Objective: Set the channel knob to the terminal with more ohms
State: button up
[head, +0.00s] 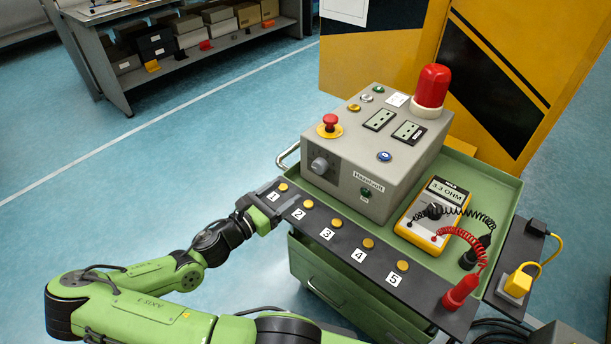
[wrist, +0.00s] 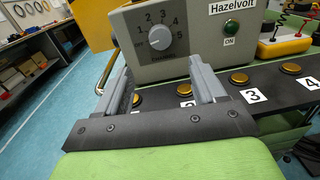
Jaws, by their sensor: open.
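The grey channel knob (wrist: 160,38) is on the front of the grey control box (head: 375,150), with numbers 1 to 5 around it; I cannot tell its pointer's setting for sure. It also shows in the head view (head: 320,166). Round brass terminals numbered 1 to 5 line the black strip, such as terminal 3 (head: 338,223) and terminal 5 (head: 403,265). The yellow meter (head: 432,215) reads 3.3 OHM. Its red probe (head: 461,292) stands at the strip's right end; its black probe (head: 472,256) is beside the meter. My gripper (wrist: 162,85) is open and empty, before the knob, near terminals 1 and 2.
A red emergency button (head: 329,124) and a red beacon (head: 431,88) stand on the box. The green cart (head: 505,190) carries it all. A yellow plug (head: 517,285) is at the right. A yellow-black gate (head: 480,60) is behind. Open floor lies left.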

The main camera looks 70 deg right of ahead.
aim_at(317, 168)
jog(key=b+x, duration=0.2)
jog(key=x, duration=0.8)
jog(key=shift+s+d, duration=0.15)
jog(key=shift+d, duration=0.2)
jog(key=c, duration=1.1)
jog(key=shift+o, duration=0.2)
jog(key=shift+m, duration=0.4)
jog(key=m+p, duration=0.1)
jog(key=m, duration=0.4)
jog(key=m+b, duration=0.1)
jog(key=m, duration=0.4)
jog(key=shift+f+m+t+b, duration=0.1)
jog(key=shift+m+t+b, duration=0.2)
jog(key=shift+t+b, duration=0.1)
jog(key=m+b, duration=0.3)
jog(key=m, duration=0.2)
jog(key=shift+m+t, duration=0.3)
jog(key=shift+m, duration=0.1)
jog(key=m, duration=0.5)
jog(key=shift+m, duration=0.4)
